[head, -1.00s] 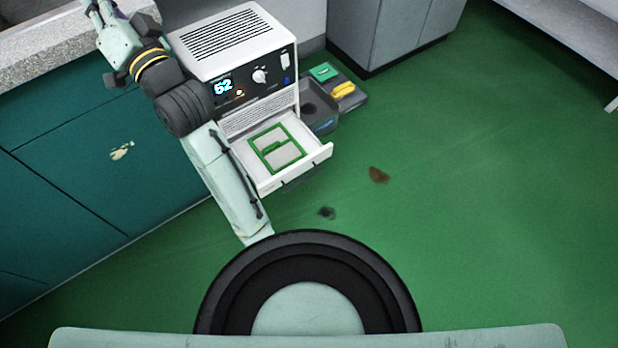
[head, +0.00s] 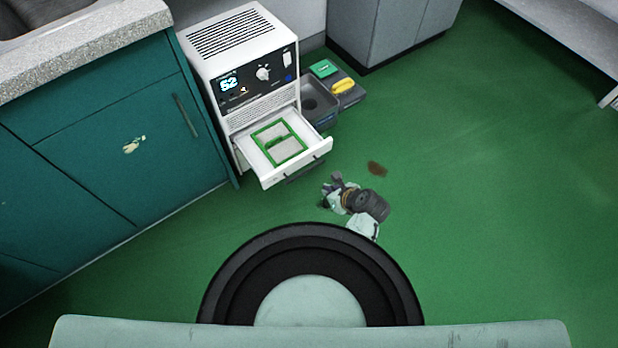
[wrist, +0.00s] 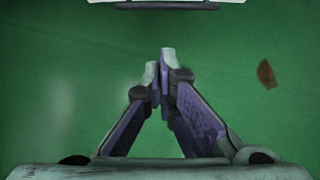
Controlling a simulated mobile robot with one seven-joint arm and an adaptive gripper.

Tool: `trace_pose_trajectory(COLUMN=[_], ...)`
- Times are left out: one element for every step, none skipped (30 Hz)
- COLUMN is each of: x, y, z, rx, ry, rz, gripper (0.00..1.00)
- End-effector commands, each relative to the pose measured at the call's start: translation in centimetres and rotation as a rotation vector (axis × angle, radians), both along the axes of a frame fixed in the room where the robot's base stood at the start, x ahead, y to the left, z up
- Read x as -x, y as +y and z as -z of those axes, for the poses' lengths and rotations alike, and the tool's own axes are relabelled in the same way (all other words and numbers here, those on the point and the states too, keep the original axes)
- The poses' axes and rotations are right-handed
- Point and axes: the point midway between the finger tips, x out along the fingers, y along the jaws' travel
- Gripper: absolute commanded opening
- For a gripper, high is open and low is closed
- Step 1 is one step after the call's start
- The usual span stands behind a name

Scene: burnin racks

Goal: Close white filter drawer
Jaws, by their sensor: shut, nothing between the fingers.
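The white filter drawer (head: 254,158) juts out open from the bottom of a white machine (head: 241,62). A green-framed filter (head: 283,145) lies in it. The drawer's dark handle (head: 304,169) is on its front face. In the wrist view the handle (wrist: 167,6) and a strip of the white drawer (wrist: 215,1) show at the top edge. My gripper (head: 333,186) is in front of the drawer, a little right of the handle in the head view. Its fingers (wrist: 160,62) are shut and empty, pointing towards the handle, with green floor visible between.
A teal cabinet (head: 120,150) stands left of the machine. Dark bins (head: 318,104) and a tray with a yellow item (head: 343,87) sit to its right. A grey cabinet (head: 395,35) is behind.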

Motion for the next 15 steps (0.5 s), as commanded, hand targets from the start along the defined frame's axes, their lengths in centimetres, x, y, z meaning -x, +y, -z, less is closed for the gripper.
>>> trace_pose_trajectory(x=[-0.2, -0.4, -0.8, -1.0, -1.3, -1.7, -2.1, -2.5, -2.9, -3.3, -3.7, -4.1, -4.5, -4.8, -5.3], y=[0.2, 0.3, 0.6, 0.8, 1.0, 1.3, 1.5, 1.8, 2.1, 2.4, 2.7, 3.0, 3.2, 3.5, 3.8], z=[0.4, 0.6, 1.0, 1.4, 1.7, 2.4, 2.9, 3.3, 4.0, 4.5, 5.0, 5.7, 6.2, 6.6, 7.2], rx=[-0.003, -0.002, -0.001, -0.001, 0.000, 0.000, 0.001, 0.002, 0.002, 0.002, 0.002, 0.002, 0.003, 0.003, 0.003], ry=[0.002, 0.002, 0.000, 0.001, 0.000, 0.000, 0.001, -0.001, 0.000, 0.000, -0.001, -0.001, -0.002, -0.002, -0.002], rz=[0.000, -0.001, -0.002, -0.003, -0.004, -0.005, -0.005, -0.004, -0.005, -0.005, -0.006, -0.006, -0.005, -0.005, -0.005], gripper=[0.00, 0.00, 0.00, 0.00, 0.00, 0.00, 0.00, 0.00, 0.00, 0.00, 0.00, 0.00, 0.00, 0.00, 0.00])
